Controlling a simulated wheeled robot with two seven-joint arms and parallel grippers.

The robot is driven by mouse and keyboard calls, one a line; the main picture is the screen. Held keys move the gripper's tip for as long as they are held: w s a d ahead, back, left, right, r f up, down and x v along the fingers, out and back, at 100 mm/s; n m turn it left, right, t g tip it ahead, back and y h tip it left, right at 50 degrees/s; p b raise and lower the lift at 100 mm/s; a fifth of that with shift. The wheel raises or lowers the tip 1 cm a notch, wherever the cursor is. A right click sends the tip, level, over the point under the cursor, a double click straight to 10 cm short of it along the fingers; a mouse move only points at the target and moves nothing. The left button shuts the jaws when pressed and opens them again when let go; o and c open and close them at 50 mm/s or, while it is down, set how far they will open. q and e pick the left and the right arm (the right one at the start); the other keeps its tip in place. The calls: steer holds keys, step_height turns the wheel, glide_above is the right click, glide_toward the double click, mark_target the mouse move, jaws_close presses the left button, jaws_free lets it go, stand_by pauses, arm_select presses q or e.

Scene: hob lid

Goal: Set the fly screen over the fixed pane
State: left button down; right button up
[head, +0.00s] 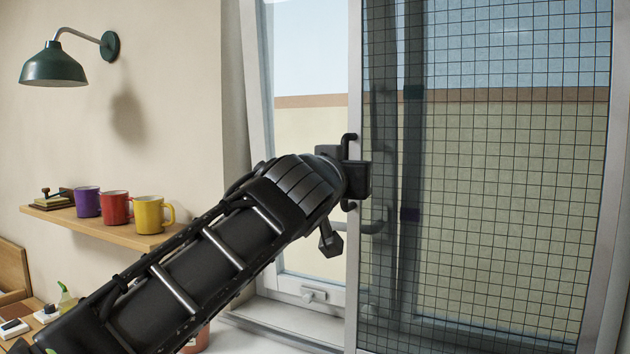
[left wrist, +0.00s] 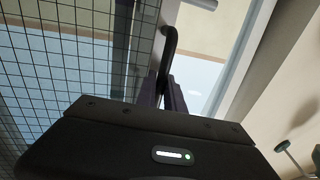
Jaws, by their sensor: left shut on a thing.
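The fly screen (head: 490,180) is a dark mesh in a pale frame, filling the right of the head view. Its left frame edge carries a black pull handle. My left gripper (head: 350,172) is at this handle, shut on it; the fingers are largely hidden behind the wrist. In the left wrist view the mesh (left wrist: 50,70) lies at the left, and the black handle (left wrist: 169,50) rises from between the fingers. The left window pane (head: 310,190) shows clear of mesh; panes and an upright also show through the screen. My right gripper is not in view.
A shelf (head: 130,232) on the left wall holds a purple mug (head: 87,202), a red mug (head: 115,208) and a yellow mug (head: 150,214). A green lamp (head: 54,66) hangs above. The white sill (head: 290,318) runs below the window; a window handle (head: 368,228) shows behind the screen's edge.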

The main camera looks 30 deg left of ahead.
arm_select(q)
steer(key=d, duration=0.8)
steer(key=shift+d+p, duration=0.1)
steer(key=shift+p, duration=0.3)
steer(key=c, duration=1.5)
jaws_free()
steer(key=shift+w+d, duration=0.1)
steer(key=shift+d, duration=0.05)
steer(key=shift+o, duration=0.2)
steer(key=shift+s, duration=0.45)
steer(key=b, duration=0.2)
glide_toward(397, 170)
steer(key=shift+v, duration=1.15)
